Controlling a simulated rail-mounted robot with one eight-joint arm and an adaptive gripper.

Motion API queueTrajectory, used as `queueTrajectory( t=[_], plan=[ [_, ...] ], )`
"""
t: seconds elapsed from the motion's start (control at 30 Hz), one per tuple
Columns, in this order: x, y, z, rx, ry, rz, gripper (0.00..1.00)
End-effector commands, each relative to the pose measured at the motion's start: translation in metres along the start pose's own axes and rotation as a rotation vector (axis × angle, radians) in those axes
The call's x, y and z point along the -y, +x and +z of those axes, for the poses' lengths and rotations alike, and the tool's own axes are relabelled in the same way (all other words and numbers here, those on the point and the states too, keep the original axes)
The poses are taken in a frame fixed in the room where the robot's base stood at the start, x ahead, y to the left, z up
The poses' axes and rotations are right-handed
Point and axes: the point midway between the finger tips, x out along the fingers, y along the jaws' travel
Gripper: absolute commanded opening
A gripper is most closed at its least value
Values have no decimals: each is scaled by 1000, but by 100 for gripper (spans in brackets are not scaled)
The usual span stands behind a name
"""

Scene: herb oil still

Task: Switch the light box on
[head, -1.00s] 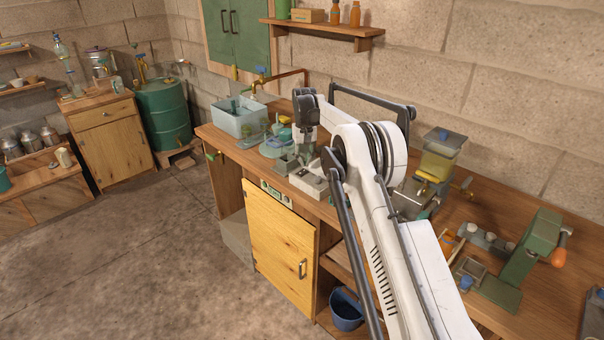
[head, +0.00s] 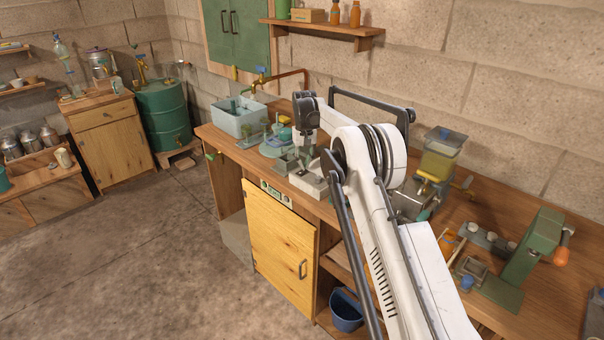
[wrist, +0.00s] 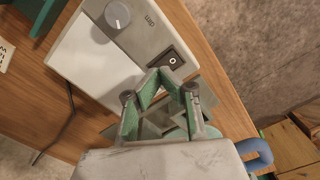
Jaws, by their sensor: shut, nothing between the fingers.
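The light box is a small pale box (head: 307,184) near the front edge of the bench. In the wrist view its top (wrist: 85,65) fills the upper left, with a grey round dial (wrist: 117,15) marked "dim". A black rocker switch (wrist: 174,58) with a white O mark sits on its corner side. My gripper (wrist: 165,76) is shut and empty, its fingertips right by the near end of the switch; I cannot tell if they touch it. In the head view my gripper (head: 308,150) points down over the box. The box shows no clear glow.
A pale blue basin (head: 239,119) and green-based items (head: 275,146) stand left of the box. A metal tray (head: 408,206) and a yellow-filled vessel (head: 438,160) stand to the right. A dark cable (wrist: 62,125) runs over the bench.

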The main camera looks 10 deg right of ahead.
Motion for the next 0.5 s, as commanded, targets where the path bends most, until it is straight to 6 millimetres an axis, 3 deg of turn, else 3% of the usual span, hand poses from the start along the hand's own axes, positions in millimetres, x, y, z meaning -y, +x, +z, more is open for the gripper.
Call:
queueTrajectory(
  t=[0.5],
  plan=[
    [0,7,0,0,0,0,0]
  ],
)
